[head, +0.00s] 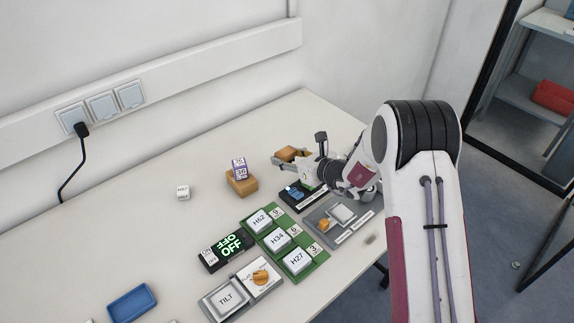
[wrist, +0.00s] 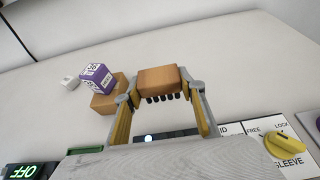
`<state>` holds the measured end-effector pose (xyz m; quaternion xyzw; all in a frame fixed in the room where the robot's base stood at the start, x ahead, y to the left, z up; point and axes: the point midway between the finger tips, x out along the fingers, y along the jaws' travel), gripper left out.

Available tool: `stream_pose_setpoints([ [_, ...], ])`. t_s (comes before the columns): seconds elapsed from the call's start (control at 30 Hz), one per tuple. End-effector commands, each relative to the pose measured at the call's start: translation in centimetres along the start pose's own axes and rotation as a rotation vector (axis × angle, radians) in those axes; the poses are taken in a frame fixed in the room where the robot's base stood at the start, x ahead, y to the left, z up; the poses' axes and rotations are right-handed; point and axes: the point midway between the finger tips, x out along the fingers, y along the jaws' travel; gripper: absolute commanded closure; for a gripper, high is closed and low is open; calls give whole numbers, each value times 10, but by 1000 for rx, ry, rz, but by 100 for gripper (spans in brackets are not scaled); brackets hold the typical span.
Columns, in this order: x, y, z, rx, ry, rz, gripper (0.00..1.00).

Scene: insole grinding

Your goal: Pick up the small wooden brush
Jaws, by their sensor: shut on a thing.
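The small wooden brush (wrist: 159,80) has an orange-brown wooden block with a row of dark bristles under it. It sits between the fingertips of my gripper (wrist: 160,95) in the wrist view, with the bristles pointing towards the camera's lower side. In the head view the brush (head: 287,154) shows at the end of my gripper (head: 290,160), beyond the black panel and near the back of the table. My gripper is shut on the brush. Whether the brush is clear of the table is hard to tell.
A small white cube (head: 183,192) lies further left. Green panel (head: 272,246), OFF display (head: 226,249), tilt switch (head: 226,299) and blue tray (head: 132,303) stand nearer. The table's back left is clear.

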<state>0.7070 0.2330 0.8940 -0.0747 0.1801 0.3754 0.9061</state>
Motion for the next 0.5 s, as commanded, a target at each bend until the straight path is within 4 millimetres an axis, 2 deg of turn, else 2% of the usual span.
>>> stream_pose_setpoints([
  [0.2,-9,0,22,-2,-1,0,82],
  [0.5,-13,0,30,0,0,0,82],
])
